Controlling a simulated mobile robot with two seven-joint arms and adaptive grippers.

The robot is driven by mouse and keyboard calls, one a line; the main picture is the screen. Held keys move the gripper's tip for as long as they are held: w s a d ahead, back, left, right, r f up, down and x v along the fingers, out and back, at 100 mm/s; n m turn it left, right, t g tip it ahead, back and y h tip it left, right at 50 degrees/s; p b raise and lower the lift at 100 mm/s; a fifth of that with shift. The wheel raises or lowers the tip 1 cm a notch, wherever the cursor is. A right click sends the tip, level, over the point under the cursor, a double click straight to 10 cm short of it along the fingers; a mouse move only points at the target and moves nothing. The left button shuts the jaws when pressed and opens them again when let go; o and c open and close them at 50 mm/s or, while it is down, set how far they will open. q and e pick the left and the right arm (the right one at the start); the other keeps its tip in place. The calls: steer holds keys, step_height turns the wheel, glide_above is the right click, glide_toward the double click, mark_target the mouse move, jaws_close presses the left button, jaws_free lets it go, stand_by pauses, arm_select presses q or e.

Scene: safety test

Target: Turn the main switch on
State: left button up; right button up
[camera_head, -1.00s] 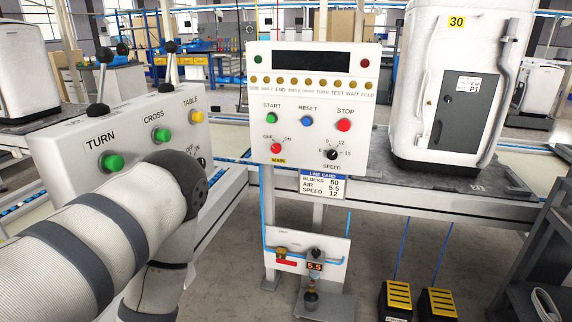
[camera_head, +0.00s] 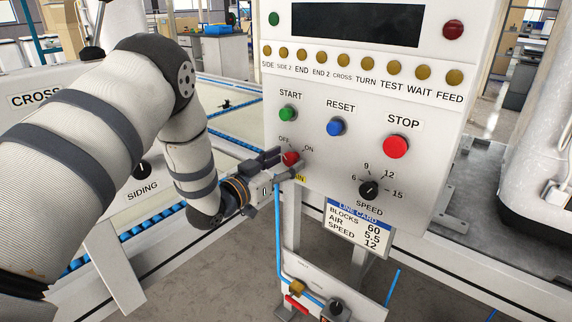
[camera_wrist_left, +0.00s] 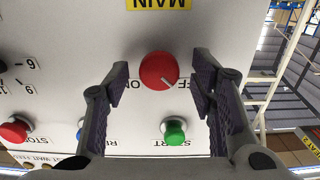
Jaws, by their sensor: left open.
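The main switch is a red round knob (camera_head: 291,158) with OFF and ON marks, low on the left of the white control panel (camera_head: 322,180). In the wrist view the open fingers (camera_wrist_left: 160,84) stand on either side of the knob, with gaps; whether the tips reach the knob's depth is hard to tell. My right gripper is not in view.
Close by on the panel are a green START button (camera_head: 288,113), a blue RESET button (camera_head: 336,127), a red STOP button (camera_head: 396,146) and a black SPEED knob (camera_head: 369,189). A line card (camera_head: 357,228) hangs below. Another panel (camera_head: 115,200) stands left, behind my arm.

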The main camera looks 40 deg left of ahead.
arm_select(q)
steer(key=shift+w, duration=0.2)
steer(key=c, duration=1.1)
steer(key=shift+c, duration=0.2)
steer(key=shift+d+r+m, duration=0.1)
steer(key=shift+m, duration=0.2)
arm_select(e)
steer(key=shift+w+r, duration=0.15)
arm_select(q)
steer(key=m+p, duration=0.1)
steer(key=m, duration=0.2)
steer(key=shift+r+p, duration=0.1)
steer(key=shift+p, duration=0.2)
steer(key=m+p, duration=0.1)
steer(key=m, duration=0.4)
steer(key=shift+m, duration=0.3)
steer(key=m+p, duration=0.1)
steer(key=m, duration=0.3)
steer(key=shift+m+p, duration=0.35)
steer(key=shift+m, duration=1.85)
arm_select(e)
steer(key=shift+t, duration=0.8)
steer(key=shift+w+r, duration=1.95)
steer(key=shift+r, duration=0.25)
